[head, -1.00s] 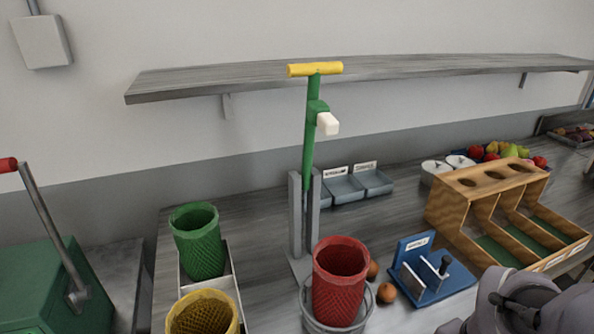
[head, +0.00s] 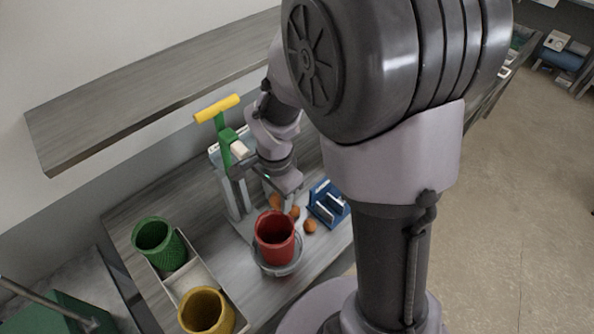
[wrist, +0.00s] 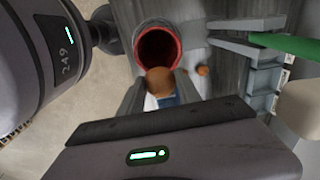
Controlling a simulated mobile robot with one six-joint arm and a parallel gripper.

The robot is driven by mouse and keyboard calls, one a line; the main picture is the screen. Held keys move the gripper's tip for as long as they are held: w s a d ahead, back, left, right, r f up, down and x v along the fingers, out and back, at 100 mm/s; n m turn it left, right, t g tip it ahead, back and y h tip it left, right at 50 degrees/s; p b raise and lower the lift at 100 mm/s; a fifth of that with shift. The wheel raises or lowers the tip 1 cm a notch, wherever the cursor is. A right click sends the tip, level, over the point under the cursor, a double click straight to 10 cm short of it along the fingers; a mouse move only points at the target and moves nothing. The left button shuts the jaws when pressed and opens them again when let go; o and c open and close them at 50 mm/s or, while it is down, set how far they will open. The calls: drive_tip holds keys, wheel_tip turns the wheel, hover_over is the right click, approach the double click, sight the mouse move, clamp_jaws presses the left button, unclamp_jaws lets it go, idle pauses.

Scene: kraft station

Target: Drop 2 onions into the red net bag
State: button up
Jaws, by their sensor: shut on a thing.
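The red net bag (head: 274,240) stands open-topped in a grey round holder (head: 283,269); its mouth also shows in the wrist view (wrist: 157,47). My gripper (wrist: 160,90) is shut on a brown onion (wrist: 160,79), held between its two fingers. In the wrist view this onion overlaps the near edge of the bag's mouth. In the head view the held onion (head: 276,202) shows just behind the bag, below my wrist. Two other onions lie right of the bag, one nearer the back (head: 295,212) and one nearer the front (head: 310,226). The bag's inside bottom cannot be made out.
A green net bag (head: 160,244) and a yellow one (head: 206,311) stand in a rack at left. A green post with a yellow handle (head: 217,109) rises behind the red bag. A blue stand (head: 329,204) is at right. A shelf (head: 150,85) hangs above.

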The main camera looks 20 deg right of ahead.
sight(278, 196)
wheel_tip(278, 196, down, 6)
drive_tip(key=b, duration=0.5)
drive_tip(key=shift+a, duration=0.1)
drive_tip(key=o, duration=1.4)
drive_tip(key=shift+o, duration=0.2)
wheel_tip(278, 196, up, 18)
drive_tip(key=p, duration=0.3)
drive_tip(key=shift+s+f, duration=0.2)
drive_tip(key=s+a+f+n+t+y+b, duration=0.1)
drive_tip(key=s+a+f+n+t+b, duration=0.1)
drive_tip(key=s+f+n+b, duration=0.3)
drive_tip(key=s+a+f+n+t+y+b, duration=0.1)
drive_tip(key=s+f+b, duration=0.6)
drive_tip(key=f+b, duration=0.7)
drive_tip(key=a+n+t+b, duration=0.1)
drive_tip(key=n+t+b, duration=0.1)
drive_tip(key=b, duration=0.3)
drive_tip(key=shift+s+n+t+b, duration=0.2)
drive_tip(key=shift+n+t+b, duration=0.15)
drive_tip(key=shift+n, duration=0.55)
